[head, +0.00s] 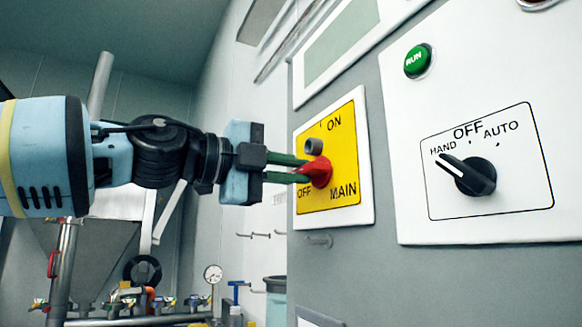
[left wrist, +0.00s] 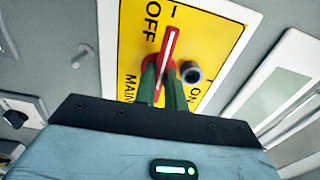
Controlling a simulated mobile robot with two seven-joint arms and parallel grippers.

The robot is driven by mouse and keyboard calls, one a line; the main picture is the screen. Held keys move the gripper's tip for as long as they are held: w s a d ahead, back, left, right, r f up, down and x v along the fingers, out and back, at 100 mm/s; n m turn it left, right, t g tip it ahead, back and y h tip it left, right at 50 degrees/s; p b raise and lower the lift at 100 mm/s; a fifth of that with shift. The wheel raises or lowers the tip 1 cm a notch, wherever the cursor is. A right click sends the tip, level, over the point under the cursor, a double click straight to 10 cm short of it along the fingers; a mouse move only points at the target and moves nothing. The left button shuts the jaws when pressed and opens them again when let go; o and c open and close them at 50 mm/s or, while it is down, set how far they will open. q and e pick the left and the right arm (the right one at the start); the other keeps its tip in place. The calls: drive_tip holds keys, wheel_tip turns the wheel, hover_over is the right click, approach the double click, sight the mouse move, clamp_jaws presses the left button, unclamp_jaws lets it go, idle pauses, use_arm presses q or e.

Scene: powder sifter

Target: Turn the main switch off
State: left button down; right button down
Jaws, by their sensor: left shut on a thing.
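The main switch is a red handle (head: 319,172) on a yellow plate (head: 347,153) marked ON at the top, OFF at the lower left and MAIN at the lower right. My left gripper (head: 304,169) comes in from the left, its two green fingers shut on the red handle. In the left wrist view, the fingers (left wrist: 162,88) sit on either side of the handle (left wrist: 170,48). There its white line points toward the mark beside OFF. The fingers hide part of the handle. My right gripper is in neither view.
A short dark post (head: 314,146) stands out from the plate just above the handle. A gauge (head: 213,273) and pipes are at the lower left.

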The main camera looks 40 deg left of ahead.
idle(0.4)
use_arm(q)
drive_tip(key=c, duration=1.5)
unclamp_jaws()
drive_tip(key=shift+o, duration=0.2)
drive_tip(key=v, duration=0.7)
drive_tip(key=shift+s+a+b, duration=0.15)
drive_tip(key=shift+s+b, duration=0.2)
